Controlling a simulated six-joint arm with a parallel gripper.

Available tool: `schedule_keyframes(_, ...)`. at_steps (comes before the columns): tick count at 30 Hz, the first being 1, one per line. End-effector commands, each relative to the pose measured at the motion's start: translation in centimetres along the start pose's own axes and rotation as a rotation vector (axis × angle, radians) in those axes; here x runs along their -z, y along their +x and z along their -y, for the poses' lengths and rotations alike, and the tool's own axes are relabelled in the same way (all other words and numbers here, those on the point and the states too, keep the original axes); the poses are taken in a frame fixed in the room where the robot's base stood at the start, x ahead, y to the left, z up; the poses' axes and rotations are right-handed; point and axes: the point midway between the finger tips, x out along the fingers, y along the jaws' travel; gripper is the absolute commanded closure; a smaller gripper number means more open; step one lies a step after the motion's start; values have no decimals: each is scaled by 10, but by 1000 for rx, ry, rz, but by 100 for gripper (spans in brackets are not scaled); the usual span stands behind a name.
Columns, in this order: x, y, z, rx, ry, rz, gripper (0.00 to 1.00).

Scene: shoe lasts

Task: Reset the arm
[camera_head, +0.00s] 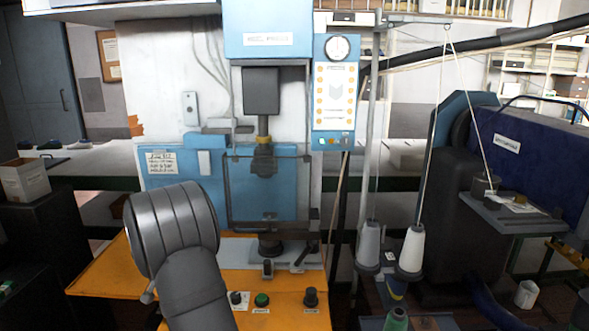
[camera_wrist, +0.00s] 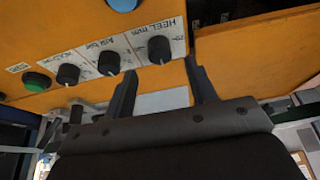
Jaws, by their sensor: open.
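My gripper (camera_wrist: 161,68) shows in the wrist view with its two dark fingers apart and nothing held between them. The fingertips point at the orange control panel (camera_wrist: 240,60), just below the knob labelled "HEEL mm" (camera_wrist: 159,49). I cannot tell whether they touch the panel. In the head view my grey arm rises in front of the left part of the orange machine table (camera_head: 100,277), and its fingers are not visible there.
The blue and white press (camera_head: 268,30) stands behind my arm. Its front has a green button (camera_head: 262,299) and a dark knob (camera_head: 311,297). Thread cones (camera_head: 412,250) stand to the right, with threads running up. A cardboard box (camera_head: 25,181) is at far left.

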Motion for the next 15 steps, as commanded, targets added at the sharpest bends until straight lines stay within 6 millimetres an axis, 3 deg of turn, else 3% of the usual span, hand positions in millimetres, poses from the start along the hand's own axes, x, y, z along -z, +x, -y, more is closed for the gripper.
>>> schedule_keyframes(15,0,-104,0,2,-1,-2,48)
